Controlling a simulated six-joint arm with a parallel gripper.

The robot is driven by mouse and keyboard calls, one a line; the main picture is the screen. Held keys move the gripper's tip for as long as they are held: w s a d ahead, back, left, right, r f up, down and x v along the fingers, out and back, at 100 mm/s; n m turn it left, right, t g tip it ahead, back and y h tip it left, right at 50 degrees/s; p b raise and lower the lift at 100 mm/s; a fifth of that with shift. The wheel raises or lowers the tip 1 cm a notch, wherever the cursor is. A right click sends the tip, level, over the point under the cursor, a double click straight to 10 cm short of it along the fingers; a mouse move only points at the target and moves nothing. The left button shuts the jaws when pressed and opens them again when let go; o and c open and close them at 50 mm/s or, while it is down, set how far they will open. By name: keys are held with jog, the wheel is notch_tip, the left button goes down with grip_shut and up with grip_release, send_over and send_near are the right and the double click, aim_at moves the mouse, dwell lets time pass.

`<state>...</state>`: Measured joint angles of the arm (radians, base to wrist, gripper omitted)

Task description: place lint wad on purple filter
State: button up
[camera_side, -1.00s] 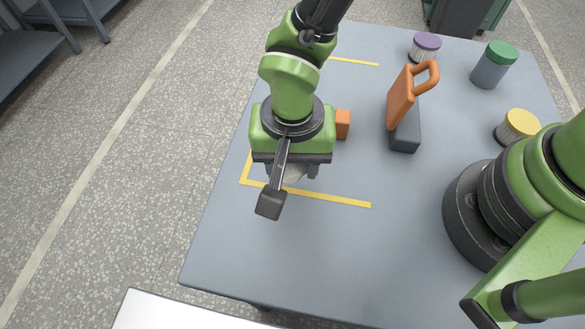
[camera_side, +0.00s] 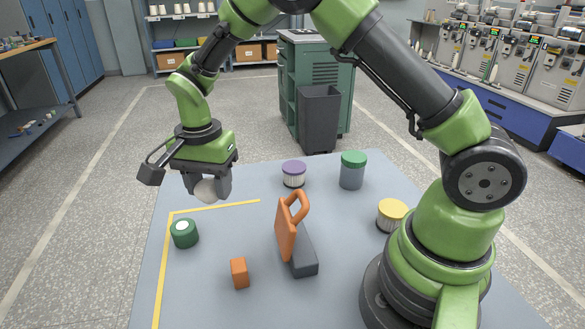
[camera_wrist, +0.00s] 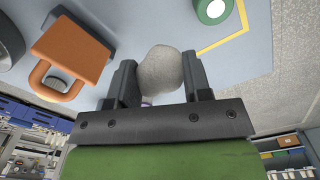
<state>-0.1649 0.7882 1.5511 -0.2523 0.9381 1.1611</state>
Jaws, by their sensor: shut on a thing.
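The lint wad (camera_side: 206,190) is a pale grey round lump. My gripper (camera_side: 207,188) is shut on it and holds it in the air above the table's far left part. In the wrist view the wad (camera_wrist: 160,72) sits between the two dark fingers (camera_wrist: 160,80). The purple filter (camera_side: 293,173) stands upright at the back of the table, with a purple top and a pale pleated side. It is to the right of my gripper in the side view.
A green-topped jar (camera_side: 352,170) stands right of the filter, and a yellow-topped filter (camera_side: 391,214) is nearer my base. An orange-handled tool (camera_side: 291,235) stands mid-table. An orange block (camera_side: 240,272) and a green spool (camera_side: 184,233) are at left. Yellow tape (camera_side: 215,207) marks the table.

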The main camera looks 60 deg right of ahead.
jog(key=w+d+r+m, duration=0.15)
jog(key=d+m, duration=0.35)
jog(key=d, duration=1)
jog(key=r+m, duration=0.1)
jog(key=m, duration=0.2)
send_over(294, 166)
notch_tip(294, 166, down, 9)
jog(key=shift+s, duration=0.1)
jog(key=shift+f, duration=0.25)
jog(key=shift+f, duration=0.1)
jog(key=o, duration=0.9)
